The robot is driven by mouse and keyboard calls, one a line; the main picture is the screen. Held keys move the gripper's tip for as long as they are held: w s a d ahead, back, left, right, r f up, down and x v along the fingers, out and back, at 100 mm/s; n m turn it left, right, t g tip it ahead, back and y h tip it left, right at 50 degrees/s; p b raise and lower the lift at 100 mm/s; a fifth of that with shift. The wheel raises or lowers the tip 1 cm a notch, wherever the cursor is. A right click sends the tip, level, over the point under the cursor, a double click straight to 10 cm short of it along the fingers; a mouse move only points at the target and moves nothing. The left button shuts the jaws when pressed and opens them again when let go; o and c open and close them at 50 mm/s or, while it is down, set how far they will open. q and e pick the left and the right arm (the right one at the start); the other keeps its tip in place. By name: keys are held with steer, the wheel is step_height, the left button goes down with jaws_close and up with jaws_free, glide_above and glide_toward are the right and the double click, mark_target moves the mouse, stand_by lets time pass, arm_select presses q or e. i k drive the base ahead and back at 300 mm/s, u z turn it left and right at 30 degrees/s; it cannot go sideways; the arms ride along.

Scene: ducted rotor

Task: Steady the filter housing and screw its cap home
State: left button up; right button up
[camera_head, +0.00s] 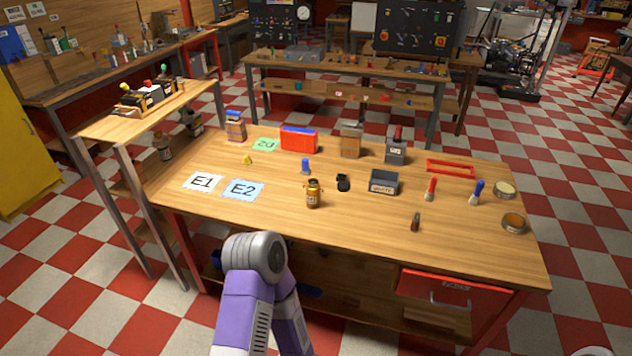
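A small amber-brown jar-like body (313,196) with a pale label and a dark top stands upright near the front middle of the wooden workbench (400,232). It may be the filter housing, but its markings are too small to read. I cannot tell whether its top is a separate cap. A purple and grey arm of mine rises at the bottom centre, in front of the bench. Neither gripper shows in this view, so whether they hold anything is hidden.
Cards E1 (202,182) and E2 (243,190) lie left. A red box (299,140), grey bin (384,182), red frame (450,168), screwdriver-like tools (430,190) and round tins (514,223) share the bench. The front strip is mostly clear.

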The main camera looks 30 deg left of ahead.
mark_target(313, 192)
steer(key=u, duration=0.8)
steer(key=i, duration=0.7)
steer(key=u, duration=0.55)
